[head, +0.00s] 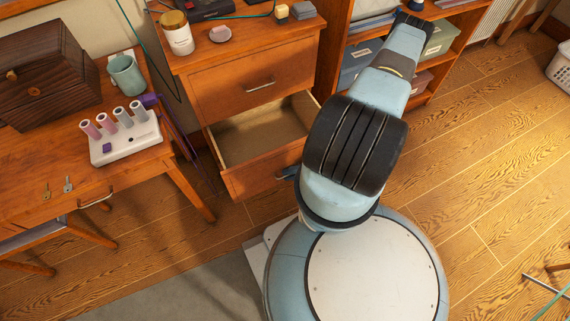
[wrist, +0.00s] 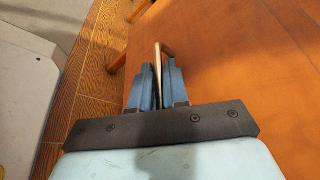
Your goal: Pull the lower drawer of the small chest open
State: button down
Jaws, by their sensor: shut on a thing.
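The small wooden chest (head: 309,32) stands at the top middle of the head view. Its lower drawer (head: 247,183) is pulled well out, and its bare, empty-looking inside shows. The upper drawer (head: 225,92) is closed. My gripper (wrist: 158,76) is shut on the metal handle (wrist: 158,54) of the lower drawer, with the handle between its two blue fingers. The drawer's wooden front (wrist: 235,70) fills the right of the wrist view. In the head view my arm covers the right end of the drawer, and only a bit of my gripper (head: 288,173) shows.
A desk (head: 140,170) with a mug, a rack of spools and a dark wooden box stands at left. A jar (head: 177,33) and small items sit on the chest. A shelf (head: 418,98) with boxes stands behind my arm. The floor at right (head: 480,150) is mostly clear.

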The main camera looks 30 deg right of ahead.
jog(key=shift+s+f, duration=0.1)
jog(key=shift+s, duration=0.25)
jog(key=c, duration=1.5)
grip_release()
jog(key=v, duration=1.3)
jog(key=shift+s+d, duration=0.1)
jog(key=shift+d, duration=0.25)
